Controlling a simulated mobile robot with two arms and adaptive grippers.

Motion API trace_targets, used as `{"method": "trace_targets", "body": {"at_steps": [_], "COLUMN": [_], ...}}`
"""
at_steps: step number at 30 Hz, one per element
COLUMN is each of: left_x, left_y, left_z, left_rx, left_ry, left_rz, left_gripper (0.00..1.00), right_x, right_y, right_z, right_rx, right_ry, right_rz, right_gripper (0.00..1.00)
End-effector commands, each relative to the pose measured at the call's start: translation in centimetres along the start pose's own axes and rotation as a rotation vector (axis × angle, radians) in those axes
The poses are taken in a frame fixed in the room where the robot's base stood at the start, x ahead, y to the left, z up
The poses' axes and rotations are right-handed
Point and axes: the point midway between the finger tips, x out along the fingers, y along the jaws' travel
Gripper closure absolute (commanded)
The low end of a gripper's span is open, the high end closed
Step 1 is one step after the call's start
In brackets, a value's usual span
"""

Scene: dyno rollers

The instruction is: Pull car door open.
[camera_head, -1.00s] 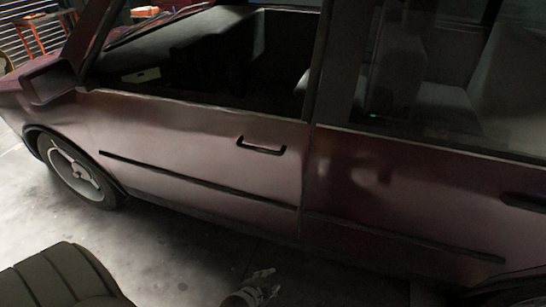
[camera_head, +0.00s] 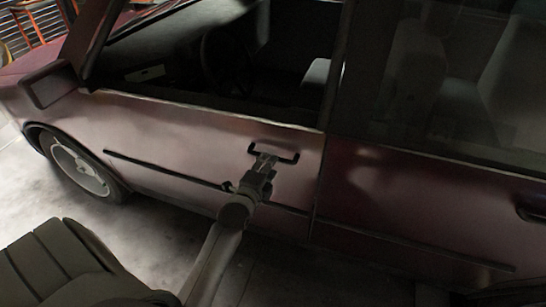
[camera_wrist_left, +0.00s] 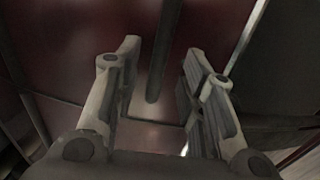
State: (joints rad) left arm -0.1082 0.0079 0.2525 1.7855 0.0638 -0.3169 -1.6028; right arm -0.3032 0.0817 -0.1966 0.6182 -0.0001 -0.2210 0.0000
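The car's front door (camera_head: 200,135) is maroon, with a black bar handle (camera_head: 274,153) near its rear edge. It looks about closed, and I cannot tell if a small gap shows at its rear edge. My left gripper (camera_head: 264,165) is at the handle, reaching up from below in the head view. In the left wrist view its two fingers (camera_wrist_left: 163,52) are apart, with a dark bar (camera_wrist_left: 160,55), seemingly the handle, running between them. Whether the fingers touch it is unclear. My right gripper is out of view.
The rear door (camera_head: 420,195) with its own dark handle (camera_head: 530,212) lies to the right. The side mirror (camera_head: 50,84) and front wheel (camera_head: 82,168) are at left. A dark padded seat (camera_head: 60,265) stands at the lower left. Bare floor (camera_head: 160,230) lies before the door.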

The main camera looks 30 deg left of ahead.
Motion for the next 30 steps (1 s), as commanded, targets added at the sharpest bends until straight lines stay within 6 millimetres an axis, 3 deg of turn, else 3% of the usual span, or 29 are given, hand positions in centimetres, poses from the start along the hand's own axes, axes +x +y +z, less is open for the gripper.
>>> {"method": "trace_targets", "body": {"at_steps": [4, 10, 24, 30], "left_x": [2.3, 4.4, 5.4, 5.3], "left_y": [-0.2, -0.1, 0.0, 0.0], "left_z": [0.0, 0.0, 0.0, 0.0], "left_rx": [-0.001, -0.001, 0.000, 0.000], "left_ry": [0.000, 0.001, 0.000, 0.000], "left_rz": [-0.001, -0.001, 0.000, 0.000], "left_gripper": [0.63, 0.63, 0.63, 0.87], "right_x": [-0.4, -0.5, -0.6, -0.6], "right_y": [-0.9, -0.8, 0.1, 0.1], "right_z": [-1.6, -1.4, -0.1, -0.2], "right_rx": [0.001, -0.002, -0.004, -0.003], "right_ry": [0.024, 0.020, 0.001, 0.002], "right_rz": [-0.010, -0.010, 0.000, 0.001], "right_gripper": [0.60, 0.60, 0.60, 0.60]}}
